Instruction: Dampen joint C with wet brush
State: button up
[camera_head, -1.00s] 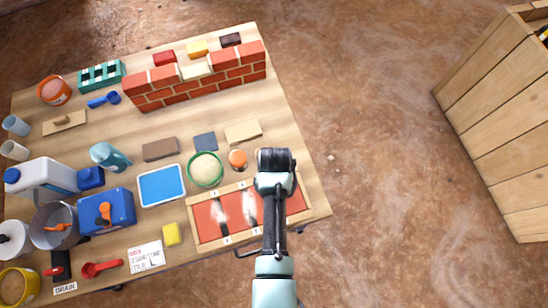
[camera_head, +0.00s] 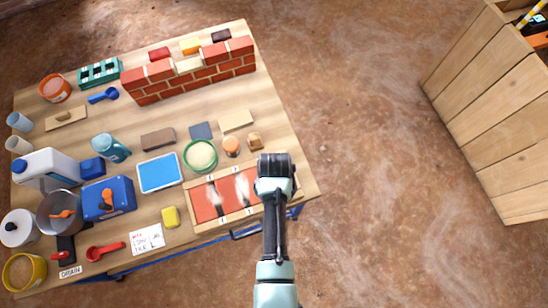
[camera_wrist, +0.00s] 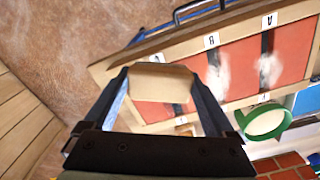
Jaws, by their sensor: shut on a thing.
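In the wrist view my gripper (camera_wrist: 160,76) is shut on a tan, block-shaped thing (camera_wrist: 163,88), which may be the brush; I see no bristles. The wood-framed panel with red bricks (camera_head: 207,203) lies at the table's front right, and also shows in the wrist view (camera_wrist: 240,70). Joint A (camera_wrist: 267,65) is dark with white patches, and joint B (camera_wrist: 217,75) has white on it. The held thing covers part of the panel where joint C would lie. In the head view my arm hides the fingers and the panel's right end. Contact cannot be told.
A green round bowl (camera_head: 200,155), orange jar (camera_head: 231,146) and small wooden piece (camera_head: 255,141) stand behind the panel. A yellow sponge (camera_head: 170,217) lies to its left. A brick wall (camera_head: 195,75) stands at the back. A wooden crate (camera_head: 490,120) is far right, with open floor between.

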notch_tip(320, 180, up, 2)
jog(key=shift+w+p, duration=0.1)
jog(key=shift+p, duration=0.6)
notch_tip(320, 180, up, 4)
jog(key=p, duration=0.3)
jog(key=shift+f, duration=0.15)
jog(key=shift+a+f, duration=0.1)
jog(key=shift+f, duration=0.05)
jog(key=shift+b, duration=0.5)
